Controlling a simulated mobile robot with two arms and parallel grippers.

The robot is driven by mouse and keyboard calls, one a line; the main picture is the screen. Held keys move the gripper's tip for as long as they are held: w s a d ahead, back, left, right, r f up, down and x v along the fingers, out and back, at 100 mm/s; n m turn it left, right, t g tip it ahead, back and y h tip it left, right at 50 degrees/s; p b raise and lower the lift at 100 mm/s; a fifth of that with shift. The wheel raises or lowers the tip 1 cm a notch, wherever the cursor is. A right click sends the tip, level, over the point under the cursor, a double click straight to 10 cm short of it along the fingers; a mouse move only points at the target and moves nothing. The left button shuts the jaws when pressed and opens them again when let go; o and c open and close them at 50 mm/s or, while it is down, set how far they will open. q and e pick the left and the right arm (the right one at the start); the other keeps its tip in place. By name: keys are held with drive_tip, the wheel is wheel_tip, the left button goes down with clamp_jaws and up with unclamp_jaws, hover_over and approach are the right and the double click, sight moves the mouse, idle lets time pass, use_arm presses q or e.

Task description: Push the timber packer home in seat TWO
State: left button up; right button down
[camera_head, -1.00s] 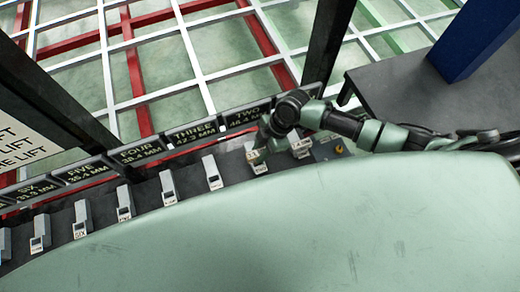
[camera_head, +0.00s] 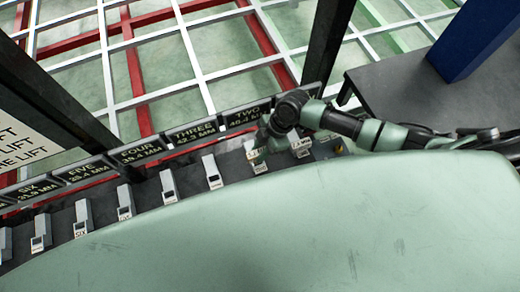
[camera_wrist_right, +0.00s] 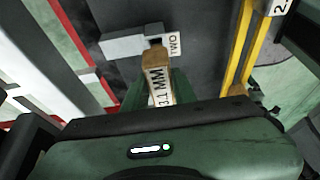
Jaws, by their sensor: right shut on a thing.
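The timber packer (camera_wrist_right: 156,64) shows in the right wrist view as a brown wooden block with a millimetre label, partly hidden. My right gripper (camera_wrist_right: 157,90) is shut on it, a green finger on each side. The packer's far end is at the notch of the grey seat TWO (camera_wrist_right: 132,44), beside its TWO label. I cannot tell how deep it sits. In the head view my right gripper (camera_head: 262,146) points down at the row, below the TWO sign (camera_head: 246,116), and mostly hides the packer. My left gripper is out of view.
More grey seats, such as the one under THREE (camera_head: 211,171), run left along the dark rail. A large pale green curved surface (camera_head: 300,220) fills the foreground. Yellow bars (camera_wrist_right: 240,50) run close right of the packer. A dark post (camera_head: 325,45) stands behind my arm.

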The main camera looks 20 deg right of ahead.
drive_tip(key=shift+p, duration=0.3)
idle(0.6)
drive_tip(key=shift+f+b, duration=1.75)
drive_tip(key=shift+f, duration=0.45)
drive_tip(key=shift+f+b, duration=0.3)
drive_tip(key=shift+d+f+b, duration=0.15)
drive_tip(key=shift+f+b, duration=0.25)
drive_tip(key=shift+f, duration=0.15)
drive_tip(key=c, duration=1.1)
unclamp_jaws()
drive_tip(key=shift+s+f, duration=0.1)
drive_tip(key=shift+o, duration=0.2)
